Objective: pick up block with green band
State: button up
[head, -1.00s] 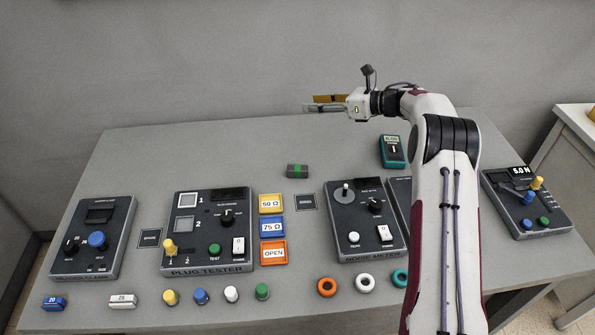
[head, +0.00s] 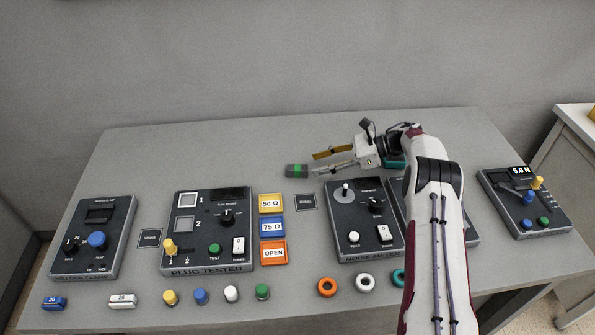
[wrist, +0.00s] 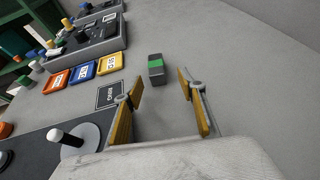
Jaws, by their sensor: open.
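The dark grey block with a green band (head: 297,171) lies on the bench behind the coloured trays in the head view. In the wrist view the block (wrist: 156,68) lies just beyond the fingertips, roughly between their lines. My gripper (head: 318,163) is open and empty, to the right of the block, with its fingers pointing left toward it. In the wrist view its two tan-padded fingers (wrist: 160,88) are spread apart, and the block is not between the pads.
The noise meter (head: 364,225) with a small upright lever stands in front of my gripper. The plug tester (head: 208,250) and yellow, blue and orange trays (head: 272,228) are to the left. The bench behind the block is clear.

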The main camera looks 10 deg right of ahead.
aim_at(304, 168)
jog(key=shift+a, duration=0.1)
jog(key=shift+x, duration=1.2)
jog(key=shift+s+r+x, duration=0.1)
jog(key=shift+s+x, duration=0.05)
jog(key=shift+x, duration=0.75)
jog(key=shift+s+r+x, duration=0.1)
jog(key=shift+s+x, duration=0.1)
jog(key=shift+x, duration=1.65)
grip_shut()
